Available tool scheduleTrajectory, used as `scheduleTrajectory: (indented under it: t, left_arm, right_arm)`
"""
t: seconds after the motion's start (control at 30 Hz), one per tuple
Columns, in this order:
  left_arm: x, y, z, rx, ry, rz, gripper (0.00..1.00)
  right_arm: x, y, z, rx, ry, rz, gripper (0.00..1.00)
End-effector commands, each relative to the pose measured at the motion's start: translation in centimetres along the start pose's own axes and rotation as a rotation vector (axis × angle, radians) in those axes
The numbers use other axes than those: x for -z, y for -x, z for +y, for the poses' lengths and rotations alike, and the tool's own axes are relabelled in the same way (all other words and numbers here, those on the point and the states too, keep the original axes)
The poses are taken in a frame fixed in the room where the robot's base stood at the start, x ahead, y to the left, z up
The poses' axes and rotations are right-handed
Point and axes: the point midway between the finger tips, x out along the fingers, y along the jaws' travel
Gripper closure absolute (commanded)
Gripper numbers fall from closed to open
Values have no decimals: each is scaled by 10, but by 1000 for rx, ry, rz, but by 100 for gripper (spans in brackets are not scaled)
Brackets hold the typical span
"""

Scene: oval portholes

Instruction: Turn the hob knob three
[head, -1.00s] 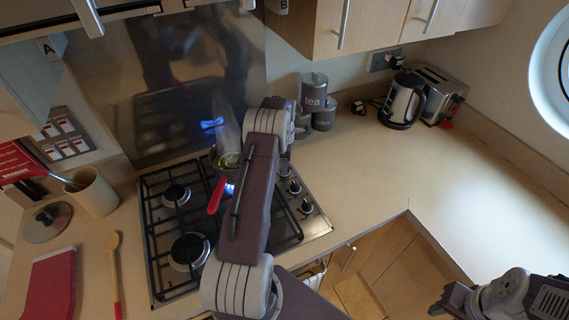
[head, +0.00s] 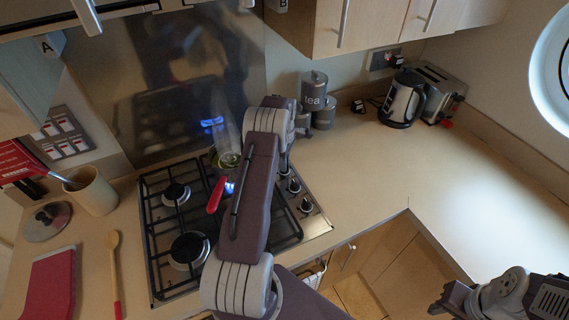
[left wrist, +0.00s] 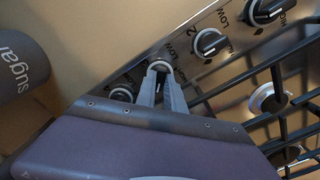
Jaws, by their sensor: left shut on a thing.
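The hob (head: 165,215) has a row of black knobs along its right edge. In the left wrist view, the third knob (left wrist: 160,67) of the row sits between the fingertips of my left gripper (left wrist: 160,80), which is shut on it. In the head view my left arm hides much of the grip. My right gripper (head: 445,302) is at the lower right, away from the hob; its jaws are unclear.
The tea canister (head: 314,91) and a sugar canister (left wrist: 20,65) stand close to my left gripper. A kettle (head: 402,100) is farther right. The right counter (head: 450,180) is clear.

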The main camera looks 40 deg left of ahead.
Motion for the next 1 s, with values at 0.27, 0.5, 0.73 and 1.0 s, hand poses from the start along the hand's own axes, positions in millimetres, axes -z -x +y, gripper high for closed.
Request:
scheduleTrajectory:
  t: [0.27, 0.5, 0.73, 1.0]
  left_arm:
    - [0, 0, 0, 0, -260, 0, 100]
    - [0, 0, 0, 0, -470, 1, 100]
    - [0, 0, 0, 0, -626, 1, 100]
    - [0, 0, 0, -1, -734, 1, 100]
  right_arm:
    - [0, -1, 0, 0, 0, 0, 64]
    - [0, -1, 0, 0, 0, 0, 64]
    - [0, -1, 0, 0, 0, 0, 64]
    - [0, -1, 0, 0, 0, 0, 64]
